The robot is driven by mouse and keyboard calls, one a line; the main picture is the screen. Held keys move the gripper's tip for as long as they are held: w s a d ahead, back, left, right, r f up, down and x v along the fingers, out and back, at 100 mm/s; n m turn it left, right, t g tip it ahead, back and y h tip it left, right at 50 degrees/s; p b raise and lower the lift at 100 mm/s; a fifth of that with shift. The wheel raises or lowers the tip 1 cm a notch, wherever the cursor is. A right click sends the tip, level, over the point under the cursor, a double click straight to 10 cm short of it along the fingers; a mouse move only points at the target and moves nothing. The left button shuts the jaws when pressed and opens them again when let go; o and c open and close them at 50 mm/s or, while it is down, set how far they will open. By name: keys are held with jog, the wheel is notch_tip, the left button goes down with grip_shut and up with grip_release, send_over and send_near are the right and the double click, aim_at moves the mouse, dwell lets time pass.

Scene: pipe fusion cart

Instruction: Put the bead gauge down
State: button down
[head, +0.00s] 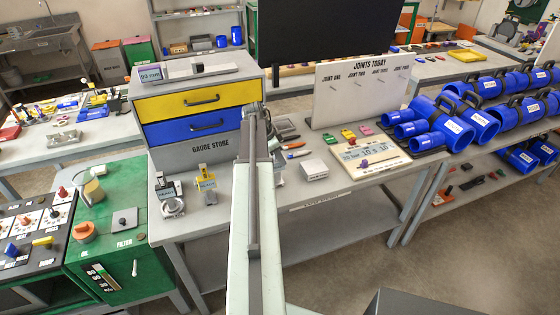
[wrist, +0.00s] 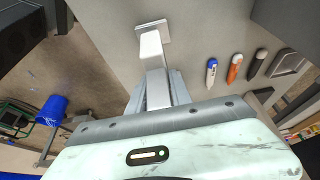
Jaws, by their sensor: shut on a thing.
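My gripper (wrist: 160,88) shows in the wrist view as grey jaws beyond my pale green arm link. It is shut on a pale grey metal piece, which I take as the bead gauge (wrist: 150,45). A small flat plate is at the piece's far end, over the grey bench top (wrist: 190,42). I cannot tell whether it touches the bench. In the head view my arm reaches over the bench (head: 325,198) toward the right side of the gauge store (head: 190,148), and hides the jaws and most of the held piece.
A silver stand (head: 168,190) and a yellow stand (head: 207,186) are left of my arm. A white box (head: 314,170), a labelled board (head: 368,158) and orange-handled tools (head: 296,154) lie to its right. Pens (wrist: 234,68) lie right of the held piece in the wrist view.

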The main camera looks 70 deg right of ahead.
jog(key=shift+f, duration=0.2)
jog(key=c, duration=1.2)
grip_release()
jog(key=shift+o, duration=0.2)
jog(key=shift+r, duration=0.1)
jog(key=shift+w+r+p, duration=0.1)
jog(key=shift+r+p, duration=0.4)
jog(key=shift+r, duration=0.05)
jog(key=p+v, duration=1)
jog(key=v, duration=0.1)
jog(key=shift+a, duration=0.15)
